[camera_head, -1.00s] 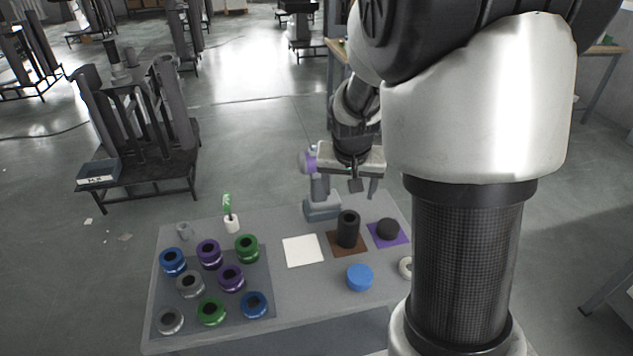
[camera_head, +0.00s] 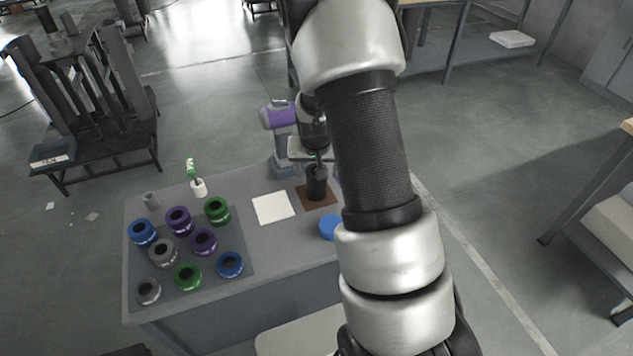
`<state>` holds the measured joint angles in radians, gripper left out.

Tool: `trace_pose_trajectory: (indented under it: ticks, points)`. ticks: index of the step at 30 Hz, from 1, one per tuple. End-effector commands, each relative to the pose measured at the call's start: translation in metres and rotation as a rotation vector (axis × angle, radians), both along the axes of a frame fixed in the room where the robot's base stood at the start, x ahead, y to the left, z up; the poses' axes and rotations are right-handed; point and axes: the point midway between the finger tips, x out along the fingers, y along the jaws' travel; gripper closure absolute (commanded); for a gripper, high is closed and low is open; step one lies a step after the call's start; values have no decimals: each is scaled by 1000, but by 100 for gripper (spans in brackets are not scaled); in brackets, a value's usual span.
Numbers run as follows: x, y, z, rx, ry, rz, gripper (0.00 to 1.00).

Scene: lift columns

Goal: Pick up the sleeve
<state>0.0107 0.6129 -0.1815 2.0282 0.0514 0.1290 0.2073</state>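A black upright cylinder (camera_head: 317,186), which looks like the sleeve, stands on a brown square mat (camera_head: 330,203) on the grey table. My gripper (camera_head: 317,163) is right above it, with its fingers around or close to the cylinder's top. The fingers are small and dark against the cylinder, so I cannot tell whether they touch it or how wide they are.
Several coloured rings stand on a dark mat (camera_head: 240,262) at left. A white square (camera_head: 273,208), a blue disc (camera_head: 329,228), a white cup (camera_head: 199,188) with a green tag and a small grey tube (camera_head: 151,200) are nearby. A purple-and-grey tool (camera_head: 281,118) stands behind.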

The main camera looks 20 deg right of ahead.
Motion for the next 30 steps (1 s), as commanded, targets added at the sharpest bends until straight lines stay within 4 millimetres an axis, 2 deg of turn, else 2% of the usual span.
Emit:
trace_pose_trajectory:
  ticks: [4, 12, 24, 30]
  points:
    - [7, -2, -15, 0, 0, 0, 33]
    - [8, -3, -17, 0, -2, 0, 33]
    - [9, -3, -16, -1, -5, 0, 100]
    - [9, -3, -15, -1, -5, 0, 100]
